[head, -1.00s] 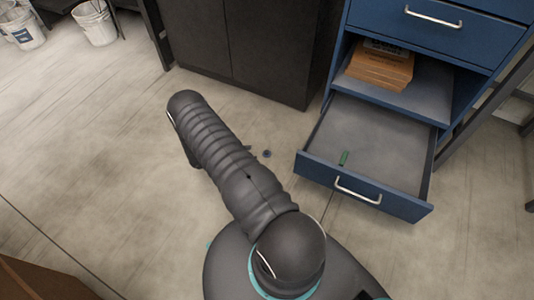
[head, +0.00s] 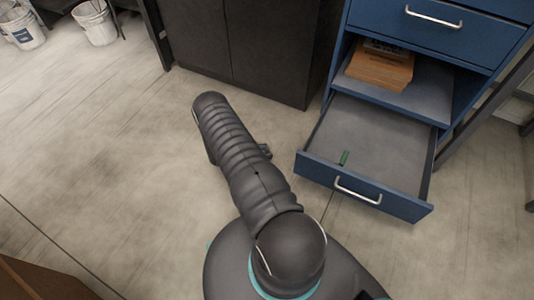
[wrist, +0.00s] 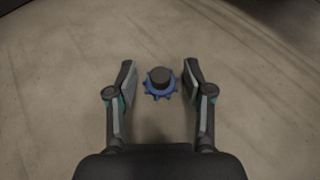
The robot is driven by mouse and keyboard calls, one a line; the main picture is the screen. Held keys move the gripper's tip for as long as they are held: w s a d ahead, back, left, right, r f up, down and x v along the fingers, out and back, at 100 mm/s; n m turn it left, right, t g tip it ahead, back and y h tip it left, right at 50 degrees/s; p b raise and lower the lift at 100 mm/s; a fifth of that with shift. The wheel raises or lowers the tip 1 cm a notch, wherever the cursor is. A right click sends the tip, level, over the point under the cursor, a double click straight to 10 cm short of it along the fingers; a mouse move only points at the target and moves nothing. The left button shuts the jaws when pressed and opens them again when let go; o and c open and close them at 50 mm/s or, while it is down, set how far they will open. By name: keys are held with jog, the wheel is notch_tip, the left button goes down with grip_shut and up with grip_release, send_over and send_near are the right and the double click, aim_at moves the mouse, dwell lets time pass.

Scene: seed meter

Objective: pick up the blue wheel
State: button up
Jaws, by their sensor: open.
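The blue wheel (wrist: 151,92) is a small toothed disc with a dark round hub on top. It lies on the bare floor in the wrist view. My gripper (wrist: 156,78) is open above the floor. The wheel shows between its two fingertips, closer to the right finger, and I see no finger shut on it. How high the fingers are above the wheel is hard to tell. In the head view my arm hides the wheel, and only a bit of my gripper shows beside the arm.
A blue cabinet (head: 428,34) stands at the right with its bottom drawer (head: 385,199) pulled out. Orange-brown blocks (head: 380,72) sit on the shelf above. A dark cabinet (head: 265,55) stands behind.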

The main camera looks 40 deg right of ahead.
jog(key=c, duration=0.6)
jog(key=shift+r, duration=0.1)
